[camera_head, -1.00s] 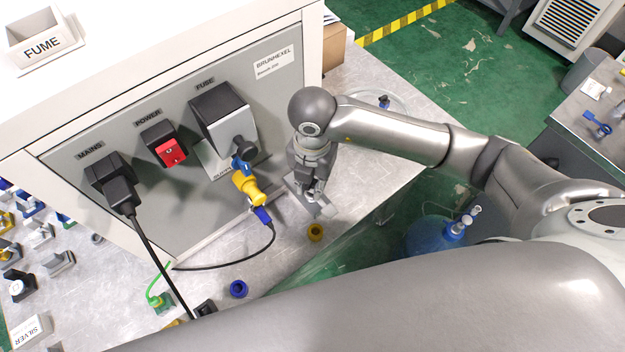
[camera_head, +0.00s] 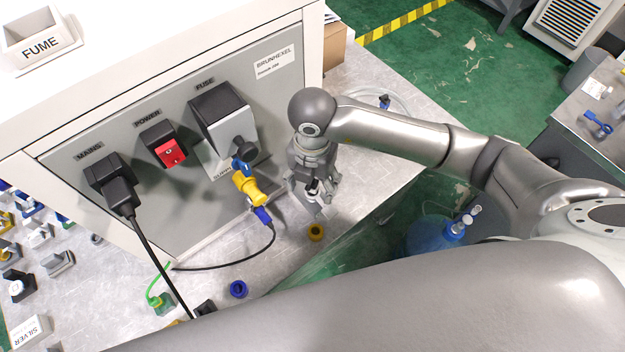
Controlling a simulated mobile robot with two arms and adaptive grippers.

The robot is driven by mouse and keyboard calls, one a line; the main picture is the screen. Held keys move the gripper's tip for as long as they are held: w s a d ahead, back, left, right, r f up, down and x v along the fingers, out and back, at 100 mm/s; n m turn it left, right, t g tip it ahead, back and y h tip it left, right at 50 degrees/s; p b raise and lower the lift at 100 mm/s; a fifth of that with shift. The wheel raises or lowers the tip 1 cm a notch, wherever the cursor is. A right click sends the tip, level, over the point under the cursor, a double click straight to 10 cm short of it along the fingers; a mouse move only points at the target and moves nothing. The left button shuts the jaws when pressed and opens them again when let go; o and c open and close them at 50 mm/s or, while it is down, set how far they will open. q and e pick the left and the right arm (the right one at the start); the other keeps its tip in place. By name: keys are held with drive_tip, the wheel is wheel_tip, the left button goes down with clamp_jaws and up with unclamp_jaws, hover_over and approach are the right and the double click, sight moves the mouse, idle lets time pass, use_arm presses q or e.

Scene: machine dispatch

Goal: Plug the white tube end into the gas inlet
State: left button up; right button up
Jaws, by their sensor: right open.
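My right gripper (camera_head: 316,205) hangs low over the bench to the right of the machine's grey front panel. Its jaws are open, and I see nothing held between them. A clear tube (camera_head: 405,105) lies coiled on the bench behind my right arm, with a blue fitting (camera_head: 384,101) by it. I cannot tell where the white tube end is. The gas inlet is not clearly identifiable. A yellow and blue connector (camera_head: 248,188) is joined to the panel below the fuse box. My left gripper is out of view.
The machine (camera_head: 215,75) fills the left of the bench. A yellow ring (camera_head: 315,232) and a blue ring (camera_head: 238,289) lie on the bench near its front edge. A black cable (camera_head: 225,266) runs across it.

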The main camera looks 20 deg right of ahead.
idle(0.3)
drive_tip(key=shift+r+p, duration=2.2)
drive_tip(key=shift+r, duration=0.85)
drive_tip(key=shift+f, duration=0.1)
